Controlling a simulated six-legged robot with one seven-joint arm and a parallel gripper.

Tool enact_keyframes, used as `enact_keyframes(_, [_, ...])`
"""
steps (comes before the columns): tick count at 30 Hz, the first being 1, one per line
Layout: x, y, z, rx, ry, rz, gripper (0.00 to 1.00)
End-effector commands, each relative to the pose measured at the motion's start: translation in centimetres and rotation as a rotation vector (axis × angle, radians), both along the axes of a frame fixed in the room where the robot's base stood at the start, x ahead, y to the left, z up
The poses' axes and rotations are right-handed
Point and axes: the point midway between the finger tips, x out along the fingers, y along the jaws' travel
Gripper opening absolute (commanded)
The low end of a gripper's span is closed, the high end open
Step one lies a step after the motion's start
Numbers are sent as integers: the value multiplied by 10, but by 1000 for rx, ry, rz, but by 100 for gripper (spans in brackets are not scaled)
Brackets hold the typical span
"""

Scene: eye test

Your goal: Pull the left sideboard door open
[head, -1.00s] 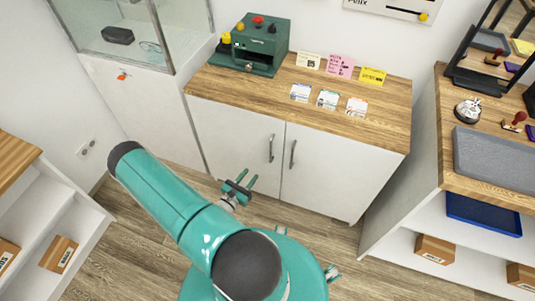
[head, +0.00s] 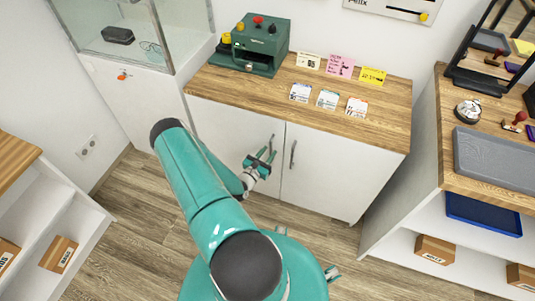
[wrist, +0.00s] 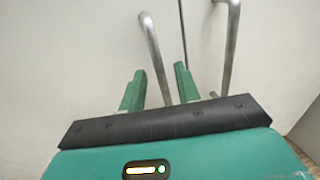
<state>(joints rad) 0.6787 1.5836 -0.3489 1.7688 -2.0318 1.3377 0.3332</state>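The sideboard's white left door (head: 222,122) is shut, flush with the right door (head: 335,170). Its grey vertical bar handle (head: 272,138) is near the centre seam; it also shows in the wrist view (wrist: 152,40). My gripper (head: 268,153) is in front of the left door at the handle's lower part. In the wrist view my gripper (wrist: 160,68) has its two green fingers apart, one on each side of the left handle's lower part. I cannot tell whether they touch it. The right door's handle (wrist: 231,45) is to the right, outside the fingers.
A green machine (head: 255,45) and several cards stand on the sideboard's wooden top (head: 385,105). A glass-topped cabinet (head: 130,95) is at left, a shelf unit (head: 400,200) at right. Open wooden floor (head: 130,200) lies in front of the sideboard.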

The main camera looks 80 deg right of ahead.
Motion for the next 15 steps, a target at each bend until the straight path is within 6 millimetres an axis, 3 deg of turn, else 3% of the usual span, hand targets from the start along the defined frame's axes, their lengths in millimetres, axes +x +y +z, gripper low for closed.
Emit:
enact_keyframes(7, [0,-1,0,0,0,0,33])
enact_keyframes(12, [0,-1,0,0,0,0,0])
enact_keyframes(15, [0,-1,0,0,0,0,0])
